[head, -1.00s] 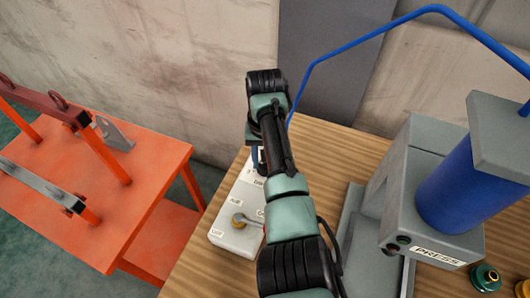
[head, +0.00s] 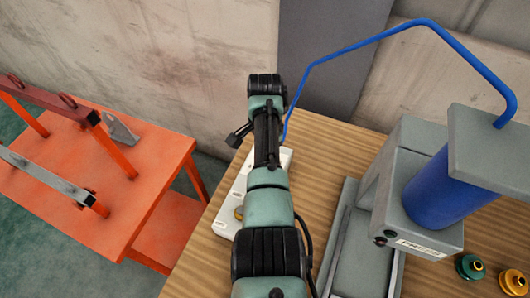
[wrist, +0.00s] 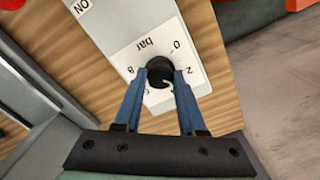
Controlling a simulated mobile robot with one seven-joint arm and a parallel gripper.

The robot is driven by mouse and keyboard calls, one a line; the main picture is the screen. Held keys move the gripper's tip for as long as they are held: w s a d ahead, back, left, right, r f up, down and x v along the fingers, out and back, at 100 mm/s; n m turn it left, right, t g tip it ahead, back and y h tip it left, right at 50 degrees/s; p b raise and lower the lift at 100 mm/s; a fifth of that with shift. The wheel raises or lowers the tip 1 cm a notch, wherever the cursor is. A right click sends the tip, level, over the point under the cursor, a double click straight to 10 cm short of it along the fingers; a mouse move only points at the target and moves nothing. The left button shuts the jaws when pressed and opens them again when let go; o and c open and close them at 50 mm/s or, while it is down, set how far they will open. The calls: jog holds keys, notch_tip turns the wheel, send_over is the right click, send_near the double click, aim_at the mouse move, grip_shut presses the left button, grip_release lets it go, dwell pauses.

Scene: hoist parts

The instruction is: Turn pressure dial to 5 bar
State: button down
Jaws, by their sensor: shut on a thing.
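The pressure dial is a round black knob (wrist: 159,68) on a white scale plate marked "bar", with numbers such as 0 and 2 around it. The plate is on the pale control box (wrist: 120,22). My gripper (wrist: 160,78) has its two blue fingers shut on the knob's sides. A small pale mark shows on the knob, but I cannot read its exact setting because the fingers cover part of the scale. In the head view my arm hides the dial and the fingers; only edges of the control box (head: 226,222) show.
The box stands on a wooden table (head: 325,150). A grey press (head: 405,165) with a blue cylinder and hose stands at the right. Green and brass parts (head: 470,267) lie in front of it. An orange table (head: 130,190) is at the left.

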jog(key=m, duration=0.3)
jog(key=shift+w+r+m, duration=0.1)
jog(key=shift+m, duration=0.3)
jog(key=m, duration=0.3)
jog(key=shift+m, duration=0.3)
jog(key=m, duration=0.6)
jog(key=shift+d, duration=0.1)
jog(key=shift+m, duration=0.4)
jog(key=shift+c, duration=2.4)
grip_release()
notch_tip(320, 180, up, 13)
jog(key=b, duration=0.1)
